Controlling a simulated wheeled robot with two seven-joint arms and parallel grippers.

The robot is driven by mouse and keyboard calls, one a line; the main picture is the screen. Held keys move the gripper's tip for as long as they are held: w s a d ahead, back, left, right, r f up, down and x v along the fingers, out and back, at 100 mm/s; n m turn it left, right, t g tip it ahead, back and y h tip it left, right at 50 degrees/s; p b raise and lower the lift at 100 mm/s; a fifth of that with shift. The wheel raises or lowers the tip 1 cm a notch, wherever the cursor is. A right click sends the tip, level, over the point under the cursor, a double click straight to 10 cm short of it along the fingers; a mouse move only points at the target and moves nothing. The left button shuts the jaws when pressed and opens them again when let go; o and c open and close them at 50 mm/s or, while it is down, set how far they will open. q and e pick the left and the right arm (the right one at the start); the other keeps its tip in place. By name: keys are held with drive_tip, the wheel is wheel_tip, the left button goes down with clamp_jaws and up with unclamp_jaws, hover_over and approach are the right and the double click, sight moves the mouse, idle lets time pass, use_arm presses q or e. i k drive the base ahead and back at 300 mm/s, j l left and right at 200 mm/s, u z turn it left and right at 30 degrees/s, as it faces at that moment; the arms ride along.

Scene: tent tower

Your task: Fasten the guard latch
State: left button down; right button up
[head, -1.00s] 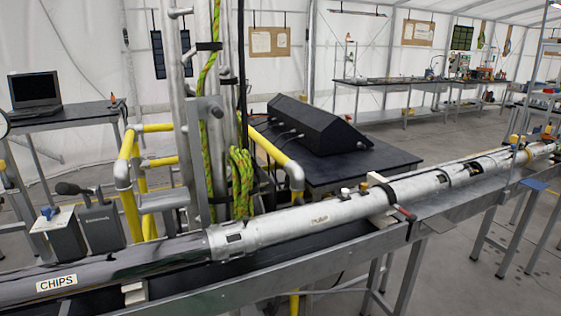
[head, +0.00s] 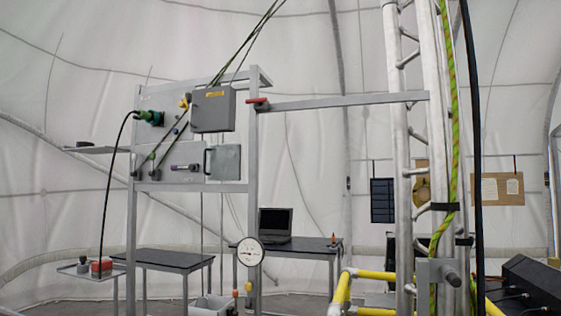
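A long grey guard bar (head: 345,101) runs level between a grey metal frame (head: 252,160) on the left and the tall lattice mast (head: 403,150) on the right. A small red-handled part (head: 256,101), which looks like the guard latch, sits at the bar's left end on the frame post. It is too small to tell whether it is fastened or loose. Neither of my grippers is in view.
The frame carries a grey box (head: 213,110), an open-doored panel (head: 223,162) and cables. A round gauge (head: 250,251) stands low in front. Yellow rails (head: 372,275) surround the mast foot. A laptop (head: 275,224) sits on a black table (head: 312,245) behind.

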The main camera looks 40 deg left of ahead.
sight(184, 104)
drive_tip(key=u, duration=1.95)
